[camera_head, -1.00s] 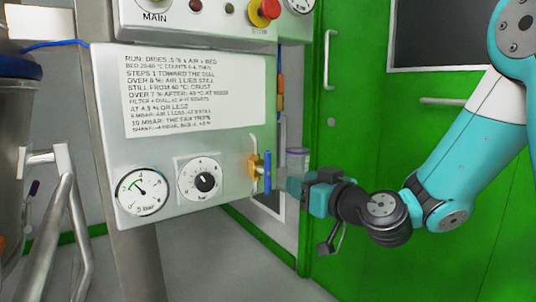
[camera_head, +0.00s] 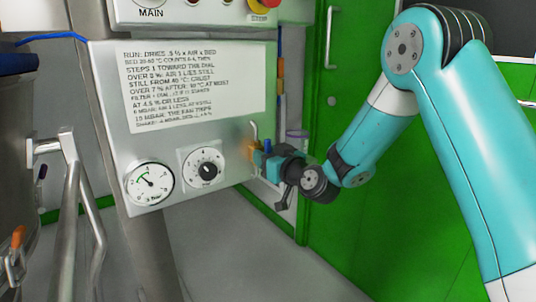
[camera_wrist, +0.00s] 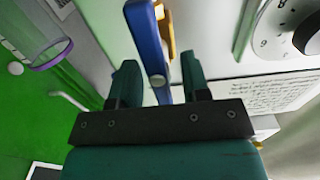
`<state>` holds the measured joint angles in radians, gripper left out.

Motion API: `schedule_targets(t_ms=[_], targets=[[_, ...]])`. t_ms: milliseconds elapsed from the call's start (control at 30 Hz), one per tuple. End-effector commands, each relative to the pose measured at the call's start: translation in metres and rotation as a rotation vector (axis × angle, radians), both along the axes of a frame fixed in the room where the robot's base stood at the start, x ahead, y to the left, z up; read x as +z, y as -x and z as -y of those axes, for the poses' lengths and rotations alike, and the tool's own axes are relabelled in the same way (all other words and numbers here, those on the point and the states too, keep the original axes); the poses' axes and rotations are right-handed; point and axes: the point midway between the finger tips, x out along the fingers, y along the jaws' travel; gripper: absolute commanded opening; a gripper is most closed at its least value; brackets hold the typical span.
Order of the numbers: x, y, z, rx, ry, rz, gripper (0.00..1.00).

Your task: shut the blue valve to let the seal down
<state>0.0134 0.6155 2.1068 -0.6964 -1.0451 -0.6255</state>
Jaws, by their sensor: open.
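The blue valve handle (camera_head: 267,146) sits on a brass body (camera_head: 253,150) at the right edge of the grey panel. In the head view its lower part is hidden by my gripper (camera_head: 268,160). In the wrist view the blue handle (camera_wrist: 150,45) is a long bar running up the picture, with a bit of brass (camera_wrist: 162,20) beside it. My gripper (camera_wrist: 158,62) is open, its two green fingers on either side of the handle's near end. Gaps show between fingers and handle.
The panel carries a pressure gauge (camera_head: 150,184), a black-knobbed dial (camera_head: 205,169) and a printed notice (camera_head: 190,85). A clear cylinder with a purple rim (camera_wrist: 50,54) is left of the handle in the wrist view. A green door (camera_head: 345,215) stands behind my arm.

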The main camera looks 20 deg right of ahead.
Motion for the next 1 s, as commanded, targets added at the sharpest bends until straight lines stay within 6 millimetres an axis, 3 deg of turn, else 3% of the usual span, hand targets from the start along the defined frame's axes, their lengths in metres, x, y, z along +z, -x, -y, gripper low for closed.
schedule_targets(t_ms=[67, 200, 267, 667, 1000], targets=[[-0.0001, 0.0002, 0.0002, 0.000, 0.000, 0.000, 0.43], [-0.0001, 0.0003, 0.0003, 0.000, 0.000, 0.000, 0.10], [0.0000, 0.0003, 0.0004, 0.000, 0.000, 0.000, 0.00], [0.0000, 0.0003, 0.0015, -0.001, -0.059, -0.020, 0.00], [-0.0005, -0.0007, 0.0043, -0.002, -0.301, -0.099, 0.00]])
